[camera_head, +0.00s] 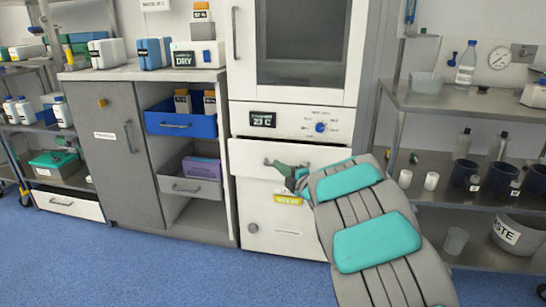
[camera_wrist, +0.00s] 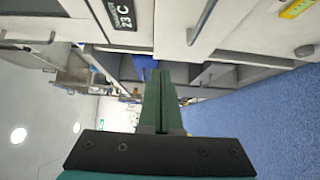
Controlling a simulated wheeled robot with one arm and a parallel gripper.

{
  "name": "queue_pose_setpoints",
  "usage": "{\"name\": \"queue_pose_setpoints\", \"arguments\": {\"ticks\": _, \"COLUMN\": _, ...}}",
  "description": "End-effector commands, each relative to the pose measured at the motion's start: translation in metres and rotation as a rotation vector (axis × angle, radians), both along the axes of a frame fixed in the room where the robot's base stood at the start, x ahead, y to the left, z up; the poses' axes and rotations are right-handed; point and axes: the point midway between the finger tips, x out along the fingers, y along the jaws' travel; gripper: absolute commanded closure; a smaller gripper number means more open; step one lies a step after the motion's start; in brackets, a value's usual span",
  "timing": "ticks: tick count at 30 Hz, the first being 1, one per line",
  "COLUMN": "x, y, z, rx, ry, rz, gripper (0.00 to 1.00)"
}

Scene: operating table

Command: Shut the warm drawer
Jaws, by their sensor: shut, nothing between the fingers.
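The warm drawer (camera_head: 245,155) is the white drawer under the 23 C panel (camera_head: 285,123) of the tall white cabinet. Its front seems to stand slightly proud of the cabinet; how far is hard to tell. In the wrist view the drawer front (camera_wrist: 180,32) is at the top, with its handle (camera_wrist: 203,20). My gripper (camera_head: 274,163) is shut and empty, with its green fingers in front of the drawer front near the handle. It also shows in the wrist view (camera_wrist: 160,75), pointing sideways along the cabinet fronts. Contact with the drawer cannot be told.
A lower white door with a yellow label (camera_head: 288,198) is below the drawer. To the left is a grey cabinet (camera_head: 110,140) with a blue drawer (camera_head: 180,122) and a grey drawer (camera_head: 190,185). A steel shelf (camera_head: 470,105) stands right. Blue floor (camera_head: 150,265) is clear in front.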

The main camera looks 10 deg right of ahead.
Motion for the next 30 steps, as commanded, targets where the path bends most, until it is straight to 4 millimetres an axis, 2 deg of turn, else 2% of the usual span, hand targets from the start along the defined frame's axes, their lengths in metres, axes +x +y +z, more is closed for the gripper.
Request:
{"name": "queue_pose_setpoints", "arguments": {"ticks": 19, "x": 0.088, "y": 0.045, "z": 0.0, "rx": 0.002, "ry": 0.001, "rz": -0.001, "gripper": 1.0}}
{"name": "queue_pose_setpoints", "arguments": {"ticks": 24, "x": 0.107, "y": 0.036, "z": 0.002, "rx": 0.0, "ry": -0.003, "rz": -0.003, "gripper": 1.0}}
{"name": "queue_pose_setpoints", "arguments": {"ticks": 30, "x": 0.12, "y": 0.032, "z": 0.001, "rx": 0.002, "ry": -0.001, "rz": -0.003, "gripper": 1.0}}
